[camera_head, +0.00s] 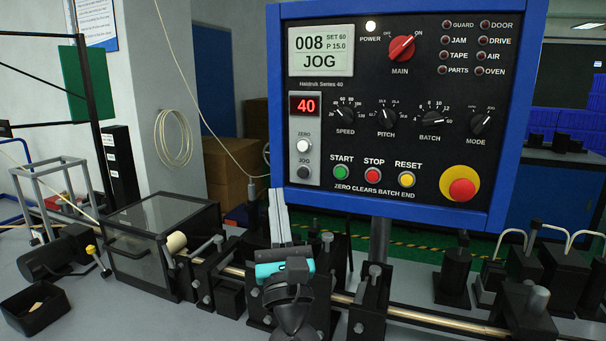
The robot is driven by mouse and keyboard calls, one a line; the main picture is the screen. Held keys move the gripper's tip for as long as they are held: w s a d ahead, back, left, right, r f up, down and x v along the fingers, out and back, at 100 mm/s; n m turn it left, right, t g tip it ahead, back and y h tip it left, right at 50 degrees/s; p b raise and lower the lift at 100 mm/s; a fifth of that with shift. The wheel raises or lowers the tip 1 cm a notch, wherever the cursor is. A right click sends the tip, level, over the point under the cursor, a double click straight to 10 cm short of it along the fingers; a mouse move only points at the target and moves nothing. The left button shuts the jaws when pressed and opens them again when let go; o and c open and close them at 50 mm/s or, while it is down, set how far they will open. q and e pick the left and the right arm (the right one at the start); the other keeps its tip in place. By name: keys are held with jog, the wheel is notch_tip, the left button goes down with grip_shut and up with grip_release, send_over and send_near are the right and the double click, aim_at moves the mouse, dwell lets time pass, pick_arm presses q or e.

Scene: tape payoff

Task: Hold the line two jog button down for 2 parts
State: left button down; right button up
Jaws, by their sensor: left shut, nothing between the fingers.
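The control panel (410,95) has a blue frame and a dark face. Its screen (321,50) reads 008, SET 60, P 15.0 and JOG. The dark jog button (303,172) sits at the bottom of a light strip at the panel's left, below the white zero button (303,146). My left gripper (277,192) is shut and empty, with pale fingers pointing up and a teal band at the wrist. Its tips show just below and left of the jog button. I cannot tell how far they are from the panel. My right gripper is not in view.
Green start (341,172), red stop (373,175) and yellow reset (406,180) buttons lie right of jog, and a red emergency knob (462,190) farther right. A clear-walled box (160,235) and a black bin (35,309) stand at the left. A rail with black blocks crosses the bench.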

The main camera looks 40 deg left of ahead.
aim_at(303, 173)
pick_arm(q)
jog(key=shift+w+a+b, duration=0.3)
jog(key=shift+w+a, duration=0.15)
jog(key=shift+w, duration=0.9)
jog(key=shift+w+a+b, duration=0.3)
jog(key=shift+w+a, duration=0.1)
jog(key=shift+w, duration=1)
jog(key=shift+w+a+b, duration=0.3)
jog(key=shift+w+a, duration=0.15)
jog(key=shift+w, duration=0.9)
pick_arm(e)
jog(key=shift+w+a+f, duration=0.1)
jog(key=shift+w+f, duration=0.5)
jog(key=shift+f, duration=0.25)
pick_arm(q)
jog(key=shift+w, duration=0.1)
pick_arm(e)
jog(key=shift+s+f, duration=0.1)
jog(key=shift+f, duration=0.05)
pick_arm(q)
jog(key=shift+w+a, duration=0.1)
jog(key=shift+w, duration=0.2)
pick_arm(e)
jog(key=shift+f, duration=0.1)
